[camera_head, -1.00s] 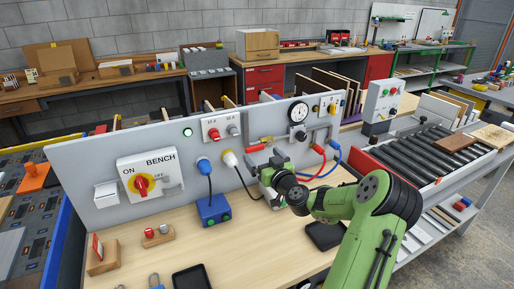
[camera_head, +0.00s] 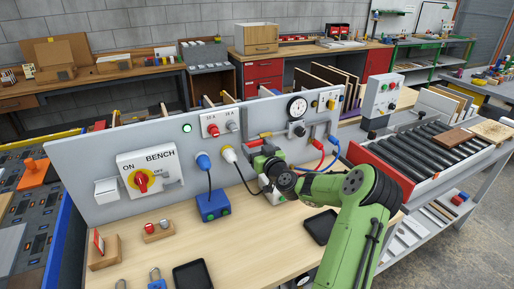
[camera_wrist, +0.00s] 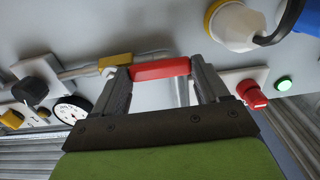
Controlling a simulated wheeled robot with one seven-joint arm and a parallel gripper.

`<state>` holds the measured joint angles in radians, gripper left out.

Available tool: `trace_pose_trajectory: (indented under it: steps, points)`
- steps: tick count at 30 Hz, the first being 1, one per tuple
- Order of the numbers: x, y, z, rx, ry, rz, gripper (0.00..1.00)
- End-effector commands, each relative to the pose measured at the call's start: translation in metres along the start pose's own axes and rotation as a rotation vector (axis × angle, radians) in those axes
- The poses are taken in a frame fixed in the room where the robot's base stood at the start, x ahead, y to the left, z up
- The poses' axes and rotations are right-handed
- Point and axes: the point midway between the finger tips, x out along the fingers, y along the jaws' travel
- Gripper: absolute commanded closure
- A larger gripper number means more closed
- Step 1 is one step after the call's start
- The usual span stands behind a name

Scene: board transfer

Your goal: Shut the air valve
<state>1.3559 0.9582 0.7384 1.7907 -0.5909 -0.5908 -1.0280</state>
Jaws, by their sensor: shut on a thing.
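The air valve's red lever handle (camera_wrist: 160,69) lies crosswise between my two grey fingers in the wrist view, its left end beside a yellow valve body (camera_wrist: 115,60). My gripper (camera_wrist: 162,76) is shut on this handle, with a finger at each end. In the head view the red handle (camera_head: 255,142) shows on the grey panel, left of and below the round pressure gauge (camera_head: 297,107). My gripper (camera_head: 264,158) is against the panel there and hides the parts just below.
Left of the valve are a yellow-white plug (camera_head: 229,154) and a blue plug (camera_head: 203,162) with cables. A red knob (camera_head: 213,130) is above them. A blue box (camera_head: 212,205) and a black tray (camera_head: 192,275) are on the bench (camera_head: 245,245).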

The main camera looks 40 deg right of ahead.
Motion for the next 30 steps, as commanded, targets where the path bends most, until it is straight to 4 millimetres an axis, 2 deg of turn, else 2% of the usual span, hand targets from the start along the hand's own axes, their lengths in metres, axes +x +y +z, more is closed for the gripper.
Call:
trace_pose_trajectory:
  steps: [2, 14, 30]
  points:
    - [0.000, 0.000, 0.000, 0.000, 0.000, 0.000, 0.81]
    - [0.000, 0.000, -0.006, 0.088, 0.000, -0.001, 0.81]
    - [0.000, 0.010, -0.032, 0.555, 0.001, 0.000, 0.81]
